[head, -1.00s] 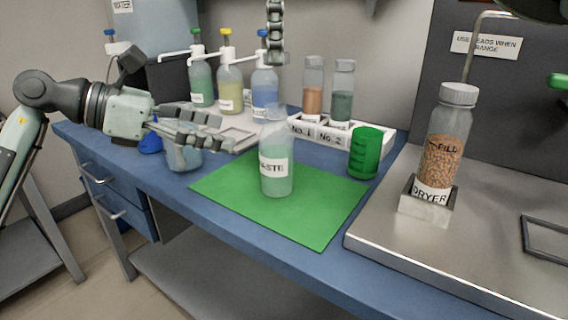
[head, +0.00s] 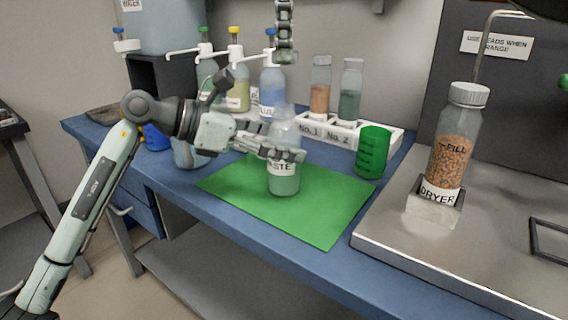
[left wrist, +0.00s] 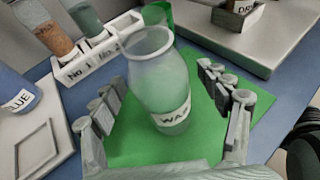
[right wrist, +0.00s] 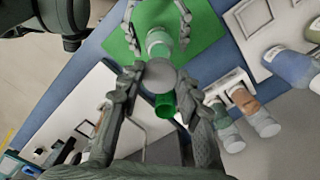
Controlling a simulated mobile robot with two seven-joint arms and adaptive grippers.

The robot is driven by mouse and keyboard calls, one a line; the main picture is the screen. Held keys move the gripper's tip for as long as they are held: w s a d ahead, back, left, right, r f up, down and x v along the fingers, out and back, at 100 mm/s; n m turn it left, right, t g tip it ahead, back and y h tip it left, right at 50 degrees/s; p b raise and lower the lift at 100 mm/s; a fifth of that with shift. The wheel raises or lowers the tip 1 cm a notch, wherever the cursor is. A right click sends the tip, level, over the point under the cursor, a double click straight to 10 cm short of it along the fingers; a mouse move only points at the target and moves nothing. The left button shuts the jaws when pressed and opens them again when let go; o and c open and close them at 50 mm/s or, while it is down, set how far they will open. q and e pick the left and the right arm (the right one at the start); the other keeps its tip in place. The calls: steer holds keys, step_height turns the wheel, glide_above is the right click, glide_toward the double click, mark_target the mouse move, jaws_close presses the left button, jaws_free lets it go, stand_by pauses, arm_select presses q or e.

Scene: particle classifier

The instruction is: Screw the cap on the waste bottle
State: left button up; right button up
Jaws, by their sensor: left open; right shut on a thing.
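The waste bottle (head: 284,180) stands upright on the green mat (head: 325,215), translucent with pale green contents. The left wrist view shows its open, uncapped mouth (left wrist: 151,43). My left gripper (head: 283,153) is open, with its fingers on either side of the bottle at about label height; I cannot tell whether they touch it. My right gripper (right wrist: 160,78) is shut on a grey round cap (right wrist: 159,75), seen in the right wrist view. In the head view only part of my right gripper (head: 285,45) shows, above and behind the bottle, and the cap is not clear there.
A green cup (head: 372,152) stands right of the bottle. Behind are a white rack (head: 385,138) with two bottles and several wash bottles (head: 272,95). A beaker (head: 188,155) is at left. The dryer bottle (head: 455,150) stands on the steel plate (head: 400,225) at right.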

arm_select(q)
steer(key=shift+w+d+f, duration=0.15)
steer(key=shift+d, duration=0.3)
jaws_close()
arm_select(e)
glide_above(283, 112)
steer(key=shift+s+f, duration=0.1)
steer(key=shift+f, duration=2.35)
steer(key=shift+f, duration=0.9)
steer(key=shift+f, duration=0.55)
